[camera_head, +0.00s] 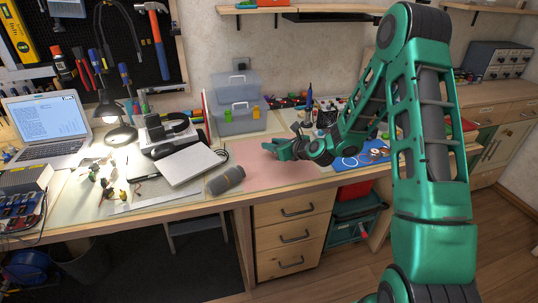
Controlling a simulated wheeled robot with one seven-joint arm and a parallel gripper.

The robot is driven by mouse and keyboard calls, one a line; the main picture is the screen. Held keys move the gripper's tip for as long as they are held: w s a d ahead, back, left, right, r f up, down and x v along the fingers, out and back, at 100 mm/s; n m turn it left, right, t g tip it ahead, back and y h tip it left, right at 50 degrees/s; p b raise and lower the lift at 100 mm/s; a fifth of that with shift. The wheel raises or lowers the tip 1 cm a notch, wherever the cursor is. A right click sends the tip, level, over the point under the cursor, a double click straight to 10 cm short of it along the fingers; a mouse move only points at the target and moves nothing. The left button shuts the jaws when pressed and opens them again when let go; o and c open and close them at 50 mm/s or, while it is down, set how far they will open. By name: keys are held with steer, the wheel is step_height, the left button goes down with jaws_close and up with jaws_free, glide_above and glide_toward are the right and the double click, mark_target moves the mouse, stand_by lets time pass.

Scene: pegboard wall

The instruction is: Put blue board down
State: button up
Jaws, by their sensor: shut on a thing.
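My gripper (272,150) is low over the pink mat (262,172) on the workbench, its fingers pointing left. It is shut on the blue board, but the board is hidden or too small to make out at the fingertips. I cannot tell whether it touches the mat. A flat blue sheet (347,162) with small round items lies on the bench to the right, partly behind my arm.
A grey closed laptop (191,165) and a dark cylinder (226,179) lie left of the mat. A grey case (238,104) stands behind it. A lamp (120,134) and an open laptop (48,130) are further left. The pink mat's front is clear.

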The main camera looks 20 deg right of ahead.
mark_target(272, 157)
step_height(272, 157, down, 4)
steer(key=shift+f, duration=0.1)
stand_by(0.4)
steer(key=o, duration=1)
steer(key=v, duration=1.1)
steer(key=shift+w, duration=0.1)
steer(key=shift+s+d+r, duration=0.2)
steer(key=shift+s+r, duration=0.1)
steer(key=shift+s, duration=0.25)
